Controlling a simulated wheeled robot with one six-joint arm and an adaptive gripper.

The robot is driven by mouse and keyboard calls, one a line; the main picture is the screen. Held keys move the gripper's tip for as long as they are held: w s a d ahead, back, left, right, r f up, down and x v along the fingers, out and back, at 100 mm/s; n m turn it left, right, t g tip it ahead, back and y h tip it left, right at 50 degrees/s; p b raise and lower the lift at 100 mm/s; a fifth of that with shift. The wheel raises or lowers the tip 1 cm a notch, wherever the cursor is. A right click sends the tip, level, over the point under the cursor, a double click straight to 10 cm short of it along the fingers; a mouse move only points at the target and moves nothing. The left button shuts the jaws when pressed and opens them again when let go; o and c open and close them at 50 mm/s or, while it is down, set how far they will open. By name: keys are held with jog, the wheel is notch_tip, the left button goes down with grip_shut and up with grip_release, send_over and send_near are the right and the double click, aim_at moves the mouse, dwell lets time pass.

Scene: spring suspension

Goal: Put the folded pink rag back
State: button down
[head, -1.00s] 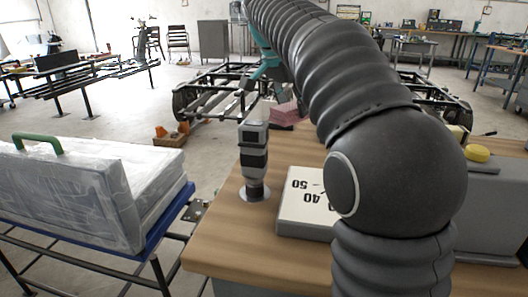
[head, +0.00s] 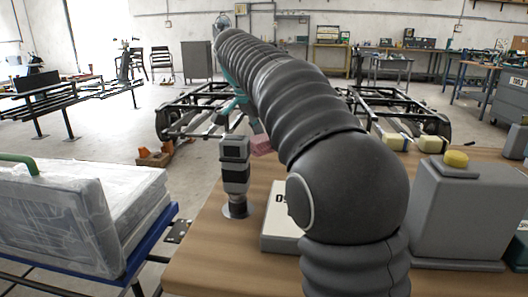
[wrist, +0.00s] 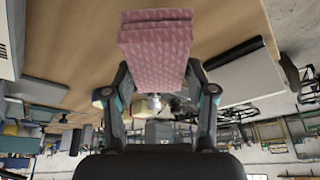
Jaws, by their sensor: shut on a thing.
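The folded pink rag (wrist: 156,45) is a thick, pink patterned block between the fingers of my gripper (wrist: 158,85) in the wrist view. My gripper is shut on it, one finger on each side. In the head view a small part of the rag (head: 261,145) shows beside my arm, over the far part of the wooden table (head: 205,255). My arm hides most of the rag and of the gripper there. I cannot tell how far the rag is above the table.
A grey and black upright device (head: 235,175) stands left of my arm. A white box with numbers (head: 277,230) lies partly behind the arm. A grey box with a yellow knob (head: 460,205) stands at right. A plastic-wrapped block (head: 90,210) sits on a blue-edged stand at left.

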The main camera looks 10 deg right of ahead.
aim_at(264, 151)
jog(key=shift+w+a+f, duration=0.1)
jog(key=shift+a+f, duration=0.05)
jog(key=shift+a, duration=0.1)
jog(key=shift+f, duration=0.25)
jog(key=shift+f+b, duration=0.4)
jog(key=shift+f, duration=1.4)
jog(key=shift+f, duration=0.15)
jog(key=shift+c, duration=1.8)
grip_release()
jog(key=p+v, duration=0.2)
jog(key=v, duration=1)
